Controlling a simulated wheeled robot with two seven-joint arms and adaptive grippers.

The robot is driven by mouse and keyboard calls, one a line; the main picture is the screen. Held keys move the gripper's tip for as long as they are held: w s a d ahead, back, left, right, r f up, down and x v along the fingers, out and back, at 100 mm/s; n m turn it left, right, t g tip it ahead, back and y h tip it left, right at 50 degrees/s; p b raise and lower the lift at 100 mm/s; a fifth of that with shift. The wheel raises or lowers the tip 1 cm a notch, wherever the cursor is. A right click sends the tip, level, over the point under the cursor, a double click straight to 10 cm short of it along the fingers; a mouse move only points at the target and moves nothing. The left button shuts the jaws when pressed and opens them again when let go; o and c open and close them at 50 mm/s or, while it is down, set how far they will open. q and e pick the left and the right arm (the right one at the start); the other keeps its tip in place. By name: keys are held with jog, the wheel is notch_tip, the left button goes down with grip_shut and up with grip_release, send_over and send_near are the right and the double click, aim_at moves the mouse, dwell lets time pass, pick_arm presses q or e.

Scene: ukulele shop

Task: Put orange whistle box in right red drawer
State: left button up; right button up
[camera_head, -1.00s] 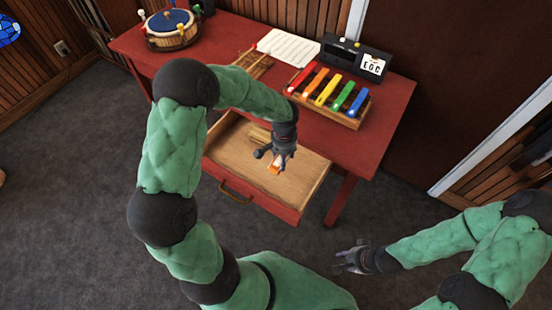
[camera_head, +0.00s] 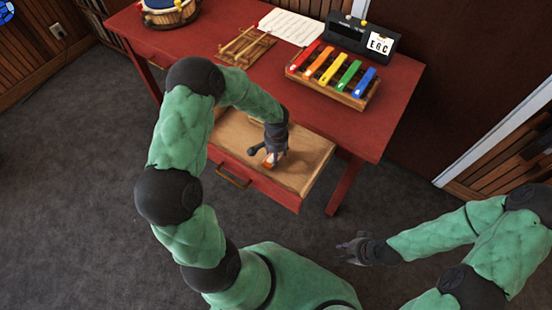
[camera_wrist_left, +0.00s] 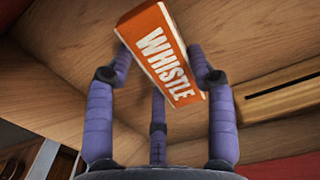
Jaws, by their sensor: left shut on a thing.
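The orange whistle box (camera_head: 269,161) has white lettering, which reads clearly in the left wrist view (camera_wrist_left: 163,52). My left gripper (camera_head: 272,152) is shut on it, with its purple-grey fingers (camera_wrist_left: 165,75) around the box. The gripper and box are over the open red drawer (camera_head: 250,180). I cannot tell from the head view whether the box touches the drawer floor. In the left wrist view the wooden drawer inside (camera_wrist_left: 75,45) surrounds the box, which is tilted. My right gripper (camera_head: 347,249) hangs open and empty over the carpet, right of the drawer.
The red table (camera_head: 240,85) above the drawer carries a colourful xylophone (camera_head: 335,75), a wooden rack (camera_head: 243,47), a sheet of music (camera_head: 292,26), a dark box-shaped device (camera_head: 360,38) and a drum (camera_head: 170,12). Clear carpet (camera_head: 85,190) lies to the left.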

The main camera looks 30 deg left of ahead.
pick_arm(q)
jog(key=shift+f, duration=0.95)
jog(key=shift+f+b, duration=0.2)
jog(key=shift+b, duration=0.15)
jog(key=o, duration=0.9)
jog(key=shift+o, duration=0.2)
jog(key=shift+r, duration=0.1)
jog(key=shift+r+p, duration=0.15)
jog(key=shift+p, duration=0.15)
notch_tip(320, 180, up, 12)
jog(key=p, duration=0.4)
jog(key=shift+p, duration=0.3)
